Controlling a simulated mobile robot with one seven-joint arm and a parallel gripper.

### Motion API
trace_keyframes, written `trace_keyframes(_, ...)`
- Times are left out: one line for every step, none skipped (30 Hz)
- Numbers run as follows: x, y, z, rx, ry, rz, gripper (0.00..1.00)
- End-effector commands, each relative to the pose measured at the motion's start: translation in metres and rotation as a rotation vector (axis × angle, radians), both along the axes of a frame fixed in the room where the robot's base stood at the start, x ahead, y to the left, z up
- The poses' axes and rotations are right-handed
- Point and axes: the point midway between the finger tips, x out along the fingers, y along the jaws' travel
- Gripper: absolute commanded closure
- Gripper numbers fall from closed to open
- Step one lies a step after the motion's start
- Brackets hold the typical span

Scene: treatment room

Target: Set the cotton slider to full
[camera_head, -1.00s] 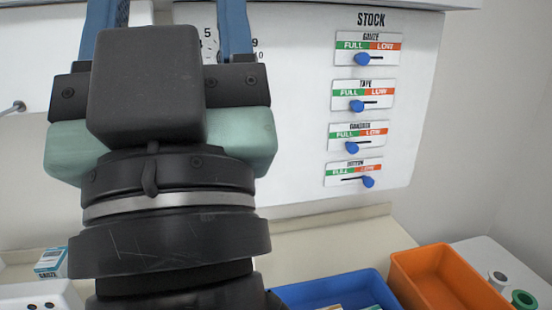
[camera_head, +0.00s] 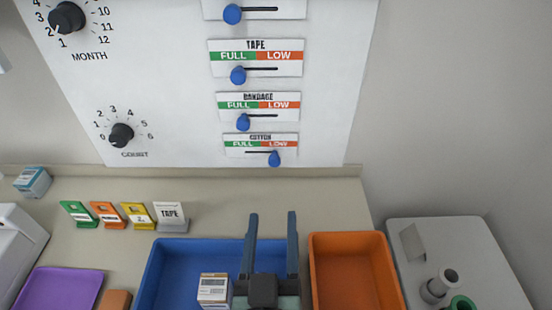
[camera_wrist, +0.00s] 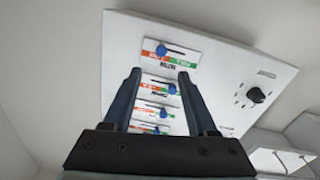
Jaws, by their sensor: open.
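The cotton slider (camera_head: 260,141) is the lowest strip on the white wall panel, with a green FULL end at left and a red LOW end at right. Its blue knob (camera_head: 275,159) sits at the right, LOW end. My gripper (camera_head: 272,214) is open and empty, below the slider and apart from it, over the blue bin. In the wrist view the panel appears upside down; the cotton slider (camera_wrist: 178,54) is at the top with its knob (camera_wrist: 161,50) at the red end, beyond my fingertips (camera_wrist: 160,72).
The tape knob (camera_head: 238,75) and bandage knob (camera_head: 243,122) above are at their FULL ends. A blue bin (camera_head: 165,262) and an orange bin (camera_head: 379,250) stand below on the counter. A TAPE card (camera_head: 171,214) stands left of my gripper. The wall right of the panel is clear.

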Motion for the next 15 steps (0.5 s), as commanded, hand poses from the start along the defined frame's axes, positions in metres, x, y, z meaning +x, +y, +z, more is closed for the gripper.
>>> trace_keyframes(0.003,0.000,0.000,-0.001,0.001,0.001,0.42)
trace_keyframes(0.006,0.000,0.001,-0.001,0.000,0.001,0.42)
trace_keyframes(0.010,0.000,0.001,-0.001,0.000,0.001,0.42)
trace_keyframes(0.014,0.000,0.002,-0.001,-0.001,0.001,0.42)
trace_keyframes(0.018,0.000,0.002,0.000,-0.002,0.001,0.42)
trace_keyframes(0.024,-0.001,0.003,0.000,-0.002,0.000,0.42)
trace_keyframes(0.029,-0.001,0.004,0.000,-0.002,0.000,0.42)
trace_keyframes(0.035,-0.001,0.003,0.000,-0.002,0.000,0.42)
trace_keyframes(0.042,-0.002,0.004,0.000,-0.002,0.000,0.42)
trace_keyframes(0.048,-0.002,0.004,0.001,-0.002,0.000,0.42)
trace_keyframes(0.053,-0.002,0.004,0.001,-0.002,0.000,0.42)
trace_keyframes(0.061,-0.002,0.004,0.001,-0.001,0.000,0.42)
trace_keyframes(0.066,-0.003,0.004,0.001,-0.001,0.000,0.42)
trace_keyframes(0.072,-0.003,0.004,0.001,-0.002,0.000,0.42)
trace_keyframes(0.079,-0.003,0.004,0.001,-0.001,0.000,0.42)
